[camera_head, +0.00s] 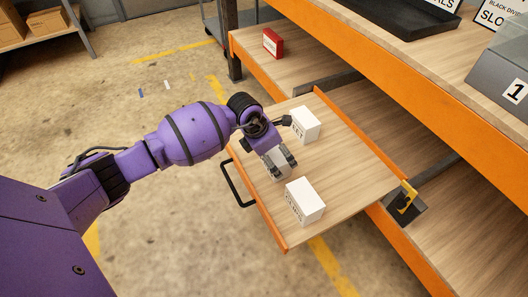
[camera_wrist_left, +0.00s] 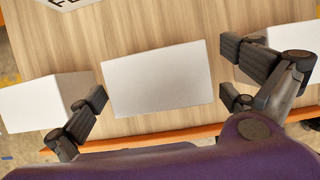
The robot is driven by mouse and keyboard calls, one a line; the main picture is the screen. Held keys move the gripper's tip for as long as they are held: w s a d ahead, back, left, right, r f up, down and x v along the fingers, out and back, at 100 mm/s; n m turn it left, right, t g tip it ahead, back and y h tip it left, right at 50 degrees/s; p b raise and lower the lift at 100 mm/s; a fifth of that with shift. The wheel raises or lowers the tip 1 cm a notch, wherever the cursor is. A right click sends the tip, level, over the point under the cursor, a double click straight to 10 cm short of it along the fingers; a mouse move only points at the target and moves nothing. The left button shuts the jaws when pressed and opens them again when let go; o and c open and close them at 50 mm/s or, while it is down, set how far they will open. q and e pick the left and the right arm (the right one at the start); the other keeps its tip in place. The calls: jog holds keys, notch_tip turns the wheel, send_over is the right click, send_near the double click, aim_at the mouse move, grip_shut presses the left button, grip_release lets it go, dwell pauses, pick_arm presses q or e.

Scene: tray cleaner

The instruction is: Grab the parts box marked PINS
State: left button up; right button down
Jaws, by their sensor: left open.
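An open wooden drawer (camera_head: 345,160) holds white boxes. One box (camera_head: 305,124) stands at its far side and another (camera_head: 306,200) at its near side; their small front labels are too small to read surely. My left gripper (camera_head: 280,165) is over the drawer between them, open. In the left wrist view a white box (camera_wrist_left: 158,72) lies between the open fingers (camera_wrist_left: 165,100), with gaps on both sides. Other white boxes show at the left (camera_wrist_left: 45,100) and right (camera_wrist_left: 275,50), partly behind the fingers. No PINS label can be read. My right gripper is out of view.
The drawer has an orange rim (camera_head: 270,222) and a black handle (camera_head: 236,184). An orange-edged bench (camera_head: 385,80) overhangs its back. A red box (camera_head: 272,43) sits on the shelf beyond. A yellow-and-black fitting (camera_head: 406,198) is at the right corner.

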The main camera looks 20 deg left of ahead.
pick_arm(q)
jog(key=b+x, duration=0.1)
jog(key=x, duration=0.3)
jog(key=shift+w, duration=0.2)
jog(key=shift+w+f+b, duration=0.25)
jog(key=shift+f+b, duration=0.1)
jog(key=shift+f, duration=0.05)
jog(key=shift+r, duration=0.1)
jog(key=shift+c, duration=0.6)
jog(key=c, duration=1.2)
